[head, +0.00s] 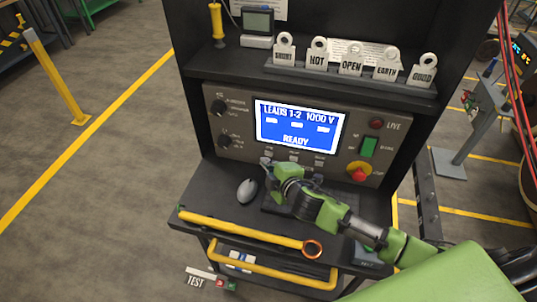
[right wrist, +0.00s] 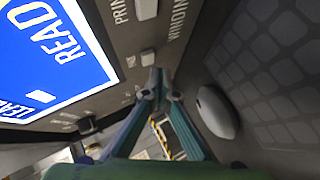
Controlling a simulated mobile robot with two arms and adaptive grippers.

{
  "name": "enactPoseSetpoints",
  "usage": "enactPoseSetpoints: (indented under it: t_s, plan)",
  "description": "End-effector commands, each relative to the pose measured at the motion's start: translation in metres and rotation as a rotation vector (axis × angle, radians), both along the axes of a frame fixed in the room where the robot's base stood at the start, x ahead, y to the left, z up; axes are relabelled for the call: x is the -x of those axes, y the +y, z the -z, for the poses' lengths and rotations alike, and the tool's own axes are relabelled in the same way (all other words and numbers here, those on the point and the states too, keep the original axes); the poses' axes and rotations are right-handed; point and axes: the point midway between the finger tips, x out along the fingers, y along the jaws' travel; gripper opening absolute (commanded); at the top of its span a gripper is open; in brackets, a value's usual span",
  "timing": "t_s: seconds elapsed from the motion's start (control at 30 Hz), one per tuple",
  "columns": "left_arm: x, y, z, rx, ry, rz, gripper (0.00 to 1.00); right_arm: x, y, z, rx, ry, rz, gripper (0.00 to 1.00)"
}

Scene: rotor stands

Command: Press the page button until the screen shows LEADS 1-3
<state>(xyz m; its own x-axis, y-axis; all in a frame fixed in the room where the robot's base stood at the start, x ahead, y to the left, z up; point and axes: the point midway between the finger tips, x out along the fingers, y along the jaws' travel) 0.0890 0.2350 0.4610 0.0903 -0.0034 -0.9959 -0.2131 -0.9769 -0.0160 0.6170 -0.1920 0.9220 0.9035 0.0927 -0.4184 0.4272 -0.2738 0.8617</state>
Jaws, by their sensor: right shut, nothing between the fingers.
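The blue screen (head: 298,125) on the grey panel reads LEADS 1-2, 1000 V and READY; it also shows in the right wrist view (right wrist: 50,55). Three small buttons sit below it. The leftmost button (right wrist: 147,58) is just beyond the fingertips, beside the PRINT button (right wrist: 146,9); its own label is too small to read. My right gripper (head: 267,164) is shut and empty, its tips (right wrist: 155,82) close to that leftmost button. I cannot tell whether they touch it. My left gripper is not in view.
A grey mouse (head: 247,191) lies on the shelf left of the gripper. A red stop button (head: 359,173) and a green switch (head: 368,146) are at the panel's right. Label stands (head: 350,62) line the upper shelf.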

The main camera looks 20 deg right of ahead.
Motion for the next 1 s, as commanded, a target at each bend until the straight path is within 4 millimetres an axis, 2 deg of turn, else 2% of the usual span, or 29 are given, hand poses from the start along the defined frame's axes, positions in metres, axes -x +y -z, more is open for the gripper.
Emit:
enactPoseSetpoints:
  t_s: [0.77, 1.0]
  plan:
    - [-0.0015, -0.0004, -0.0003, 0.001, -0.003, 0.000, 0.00, -0.0001, 0.0000, 0.0000, 0.000, 0.000, 0.000, 0.00]
    - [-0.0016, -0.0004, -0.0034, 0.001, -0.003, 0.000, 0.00, -0.0061, -0.0040, -0.0011, 0.000, -0.001, 0.001, 0.00]
